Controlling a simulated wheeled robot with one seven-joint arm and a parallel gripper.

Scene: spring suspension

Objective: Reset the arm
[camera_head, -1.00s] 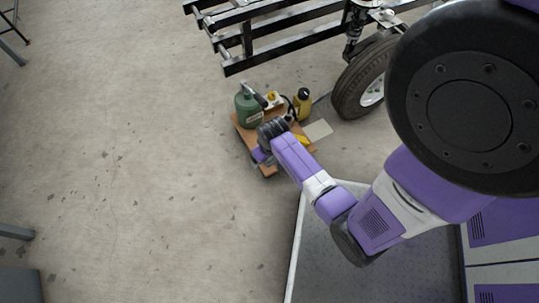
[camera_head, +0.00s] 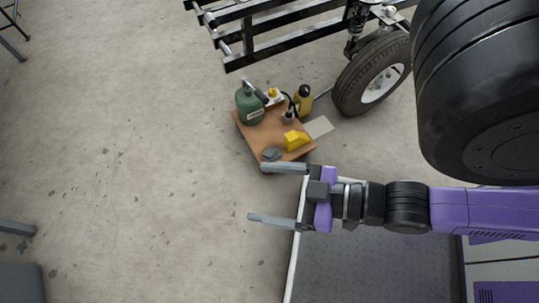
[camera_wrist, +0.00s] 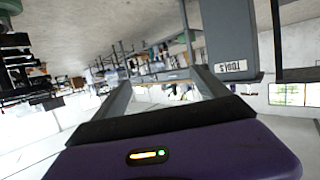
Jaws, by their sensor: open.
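My gripper (camera_head: 267,193) is open and empty in the head view, its two grey fingers spread and pointing left. It is over the floor at the left edge of my base, just below the small wooden cart. In the wrist view my gripper (camera_wrist: 160,82) shows its two fingers apart with nothing between them. The wrist view is tilted and looks across the room.
A wooden cart (camera_head: 257,139) holds a green canister (camera_head: 249,106), a yellow bottle (camera_head: 303,101), a yellow block (camera_head: 295,139) and small items. A wheel (camera_head: 372,78) and a black metal frame (camera_head: 262,44) stand behind.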

